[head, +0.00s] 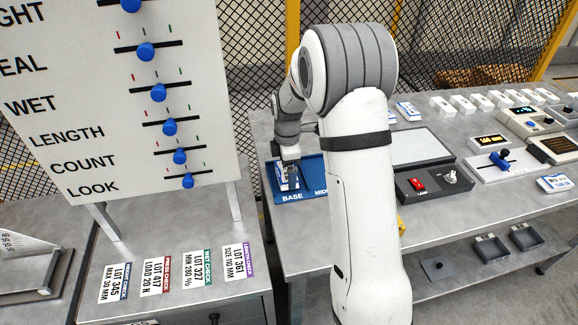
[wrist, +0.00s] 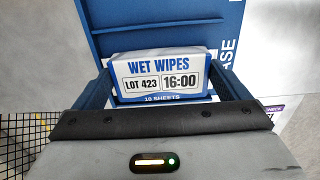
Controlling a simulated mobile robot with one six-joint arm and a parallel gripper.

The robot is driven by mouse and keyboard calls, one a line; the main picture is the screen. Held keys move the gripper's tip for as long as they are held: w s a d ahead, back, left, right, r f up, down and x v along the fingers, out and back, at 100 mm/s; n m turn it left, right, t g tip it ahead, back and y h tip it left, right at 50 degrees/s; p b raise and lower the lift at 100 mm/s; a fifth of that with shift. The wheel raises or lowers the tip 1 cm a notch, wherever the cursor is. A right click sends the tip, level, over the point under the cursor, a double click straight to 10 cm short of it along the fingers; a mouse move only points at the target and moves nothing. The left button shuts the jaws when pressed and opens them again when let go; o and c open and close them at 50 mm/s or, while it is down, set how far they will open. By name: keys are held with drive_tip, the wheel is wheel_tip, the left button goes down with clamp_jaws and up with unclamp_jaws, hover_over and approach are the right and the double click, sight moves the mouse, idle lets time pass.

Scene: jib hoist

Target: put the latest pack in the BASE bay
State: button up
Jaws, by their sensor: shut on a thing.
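My gripper (head: 289,168) is down at the blue BASE bay (head: 298,196) at the left end of the bench. In the wrist view its two dark fingers stand at either side of a white and blue wet wipes pack (wrist: 160,72), shut on it. The pack reads LOT 423, 16:00 and 10 SHEETS. The blue bay surface (wrist: 115,14) lies behind the pack, with part of the word BASE at the right. I cannot tell whether the pack touches the bay floor. My arm hides part of the neighbouring bay.
Another pack (head: 409,111) lies behind my arm, and one more (head: 557,183) lies at the right. A switch box (head: 427,182) and several devices stand on the bench. A board with blue sliders (head: 158,92) stands at the left, above lot cards (head: 154,279).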

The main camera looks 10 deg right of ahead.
drive_tip(key=shift+s, duration=0.1)
drive_tip(key=shift+f, duration=0.15)
drive_tip(key=o, duration=0.6)
drive_tip(key=shift+r, duration=0.2)
wheel_tip(320, 180, up, 11)
drive_tip(key=s+r+m, duration=0.5)
drive_tip(key=s, duration=0.3)
drive_tip(key=s+m+t, duration=0.1)
drive_tip(key=s+m, duration=0.3)
drive_tip(key=s, duration=0.2)
drive_tip(key=s+f+m+t, duration=0.1)
drive_tip(key=s+m, duration=0.3)
drive_tip(key=s, duration=0.3)
drive_tip(key=s+m+t, duration=0.1)
drive_tip(key=s+m, duration=0.4)
drive_tip(key=s, duration=0.2)
drive_tip(key=shift+s+d+f+b, duration=0.2)
drive_tip(key=shift+s+f+b, duration=0.05)
drive_tip(key=shift+b, duration=0.15)
